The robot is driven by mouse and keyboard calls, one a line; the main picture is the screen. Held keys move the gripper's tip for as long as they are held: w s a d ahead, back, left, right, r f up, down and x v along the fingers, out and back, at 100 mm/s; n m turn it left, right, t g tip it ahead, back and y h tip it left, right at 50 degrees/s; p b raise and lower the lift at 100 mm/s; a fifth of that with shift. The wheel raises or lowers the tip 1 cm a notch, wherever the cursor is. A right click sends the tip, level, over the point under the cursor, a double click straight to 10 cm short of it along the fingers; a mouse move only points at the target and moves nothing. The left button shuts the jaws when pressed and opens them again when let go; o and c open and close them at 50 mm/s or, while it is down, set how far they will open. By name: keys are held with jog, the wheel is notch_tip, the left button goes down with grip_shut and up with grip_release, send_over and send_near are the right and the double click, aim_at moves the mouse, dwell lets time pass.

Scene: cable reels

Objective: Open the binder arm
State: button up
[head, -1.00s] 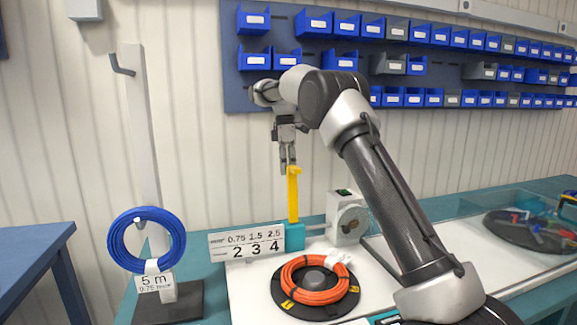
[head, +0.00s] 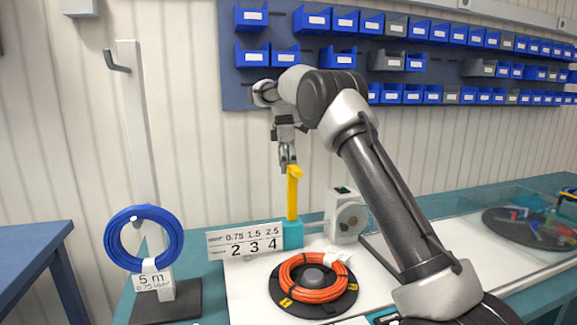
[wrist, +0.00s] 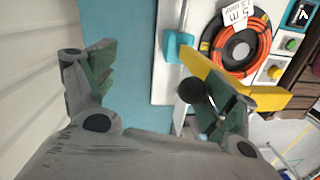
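The yellow binder arm (head: 293,195) stands upright on a teal block (head: 292,234) at the back of the bench, with a short bent tip at its top. My gripper (head: 287,160) is just above that tip, slightly to the left in the head view. In the wrist view my gripper (wrist: 160,88) is open, its two fingers wide apart with nothing between them. The yellow arm (wrist: 265,97) passes beside and partly behind the right finger, which hides part of it. I cannot tell whether they touch. The teal block (wrist: 178,46) also shows there.
An orange cable coil (head: 312,280) lies on a black reel in front of the arm. A number sign (head: 245,241) stands left of the teal block, and a white device (head: 348,216) right of it. Blue bins (head: 405,95) line the wall.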

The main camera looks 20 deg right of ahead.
jog(key=r, duration=0.2)
jog(key=w+r, duration=0.1)
jog(key=r, duration=0.4)
jog(key=shift+w+a, duration=0.15)
jog(key=shift+a, duration=0.1)
jog(key=c, duration=0.4)
jog(key=s+d+r+m+t, duration=0.1)
jog(key=s+d+r+m, duration=0.15)
jog(key=s, duration=0.45)
jog(key=s+d+r+m+t, duration=0.1)
jog(key=s+d+r+m, duration=0.2)
jog(key=s, duration=0.5)
jog(key=s+d+r+m, duration=0.1)
jog(key=s+r+m, duration=0.1)
jog(key=s+r, duration=0.35)
jog(key=s+d+f+m+t, duration=0.1)
jog(key=s+f+m, duration=0.1)
jog(key=s+f, duration=0.3)
jog(key=s+d+f+m+t, duration=0.1)
jog(key=s+f+m, duration=0.2)
jog(key=s, duration=1)
jog(key=s+d+f+m+t, duration=0.1)
jog(key=s+f+m, duration=0.2)
jog(key=s+f, duration=0.5)
jog(key=shift+s+d+f, duration=0.1)
jog(key=shift+s+f, duration=0.1)
jog(key=shift+s, duration=0.9)
